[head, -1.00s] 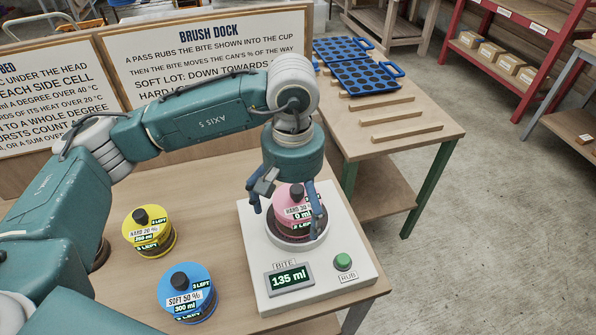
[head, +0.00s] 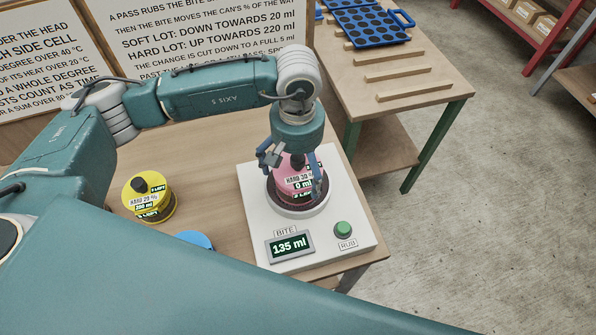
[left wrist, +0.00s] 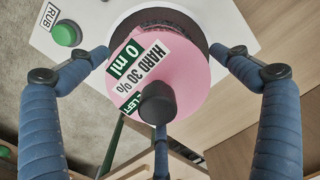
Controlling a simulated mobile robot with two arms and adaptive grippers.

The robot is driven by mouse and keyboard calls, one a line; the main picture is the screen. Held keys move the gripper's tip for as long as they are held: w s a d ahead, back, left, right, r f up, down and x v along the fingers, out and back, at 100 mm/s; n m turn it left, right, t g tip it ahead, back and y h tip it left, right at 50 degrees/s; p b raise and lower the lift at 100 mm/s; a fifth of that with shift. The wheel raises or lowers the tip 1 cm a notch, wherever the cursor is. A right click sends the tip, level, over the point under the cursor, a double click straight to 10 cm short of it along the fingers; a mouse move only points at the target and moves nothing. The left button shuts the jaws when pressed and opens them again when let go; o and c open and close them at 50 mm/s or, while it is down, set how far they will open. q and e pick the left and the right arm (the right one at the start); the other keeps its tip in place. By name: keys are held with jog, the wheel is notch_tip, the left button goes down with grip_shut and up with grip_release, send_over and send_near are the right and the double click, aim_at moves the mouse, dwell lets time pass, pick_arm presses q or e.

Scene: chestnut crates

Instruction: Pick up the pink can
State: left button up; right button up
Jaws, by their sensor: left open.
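The pink can (head: 284,184), labelled HARD 30 % and 0 ml, stands in the round cup of the white brush dock (head: 255,215). In the left wrist view the pink can (left wrist: 183,95) shows from above, with its dark knob close to the camera. My left gripper (head: 292,188) is above the can, pointing down. Its blue fingers are spread open around the can; the left wrist view shows fingers at left, right and bottom of it. Whether any finger touches the can I cannot tell. My right gripper is not in view.
A yellow can (head: 150,205) stands left of the dock. A blue can (head: 193,238) is mostly hidden behind a teal part of my body in the foreground. The dock has a green RUB button (head: 343,229) and a 135 ml display (head: 290,246). Sign boards stand behind.

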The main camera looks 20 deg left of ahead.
pick_arm(q)
notch_tip(320, 180, down, 2)
jog(key=shift+f+p, duration=0.1)
jog(key=shift+p, duration=0.2)
jog(key=shift+f, duration=0.35)
jog(key=shift+c, duration=0.8)
jog(key=c, duration=1.6)
jog(key=shift+o, duration=0.2)
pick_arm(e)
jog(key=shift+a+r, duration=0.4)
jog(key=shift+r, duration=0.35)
pick_arm(q)
jog(key=shift+r, duration=0.15)
jog(key=shift+w+r+b, duration=0.1)
jog(key=shift+r+b, duration=0.2)
jog(key=shift+r, duration=0.3)
notch_tip(320, 180, up, 19)
jog(key=b, duration=0.4)
jog(key=shift+f, duration=0.15)
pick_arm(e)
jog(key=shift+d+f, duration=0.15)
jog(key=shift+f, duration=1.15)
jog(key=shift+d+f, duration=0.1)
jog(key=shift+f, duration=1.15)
